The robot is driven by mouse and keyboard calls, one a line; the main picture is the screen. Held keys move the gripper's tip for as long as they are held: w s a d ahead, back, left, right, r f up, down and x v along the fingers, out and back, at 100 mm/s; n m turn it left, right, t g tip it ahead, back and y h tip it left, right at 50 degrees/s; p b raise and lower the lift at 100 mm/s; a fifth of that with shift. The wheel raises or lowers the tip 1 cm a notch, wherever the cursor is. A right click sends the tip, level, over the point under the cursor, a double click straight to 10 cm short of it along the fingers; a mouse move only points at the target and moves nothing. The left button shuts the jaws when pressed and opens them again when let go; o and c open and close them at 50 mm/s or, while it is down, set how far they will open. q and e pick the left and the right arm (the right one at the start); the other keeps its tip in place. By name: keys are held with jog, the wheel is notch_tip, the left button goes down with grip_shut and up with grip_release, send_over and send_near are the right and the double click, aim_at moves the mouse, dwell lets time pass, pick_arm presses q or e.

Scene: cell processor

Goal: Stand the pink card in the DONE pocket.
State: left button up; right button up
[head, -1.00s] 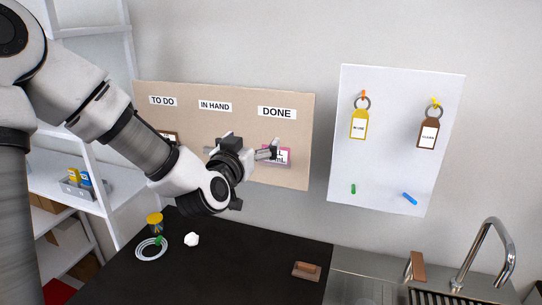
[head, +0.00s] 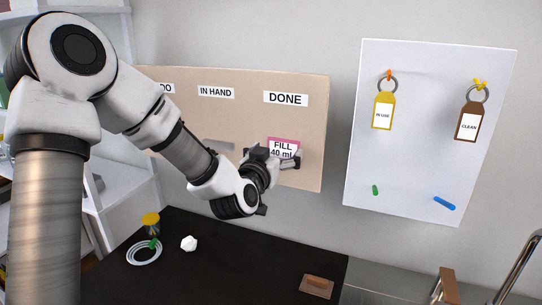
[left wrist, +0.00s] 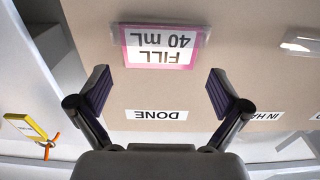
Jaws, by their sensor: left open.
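The pink-edged white card (head: 288,142), reading "FILL 40 mL", stands upright on the tan board under the DONE label (head: 285,98). In the left wrist view, which is upside down, the card (left wrist: 160,50) has its lower edge in the clear DONE pocket (left wrist: 165,28). My left gripper (head: 274,157) is in front of the card's lower part in the head view and hides part of it and the pocket. In the left wrist view my left gripper (left wrist: 163,92) is open, its fingers apart and clear of the card. My right gripper is not in view.
A grey IN HAND pocket (head: 219,145) is left of the gripper. A white pegboard (head: 418,150) with yellow and brown tags hangs at right. Below, the black counter (head: 230,270) holds a white coil, a yellow-lidded jar, a white lump and a brown block.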

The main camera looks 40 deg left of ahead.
aim_at(283, 145)
pick_arm(q)
jog(key=shift+r+p+x, duration=0.25)
jog(key=shift+p+x, duration=0.1)
jog(key=shift+x, duration=0.75)
jog(key=shift+w+a+f, duration=0.15)
jog(key=shift+w+f, duration=0.1)
jog(key=shift+w, duration=0.4)
jog(key=shift+s+r, duration=0.1)
jog(key=shift+s, duration=0.1)
jog(key=c, duration=0.9)
jog(key=shift+o, duration=0.9)
jog(key=c, duration=0.8)
jog(key=shift+r+p, duration=1.35)
jog(key=shift+r, duration=0.65)
jog(key=shift+f, duration=0.1)
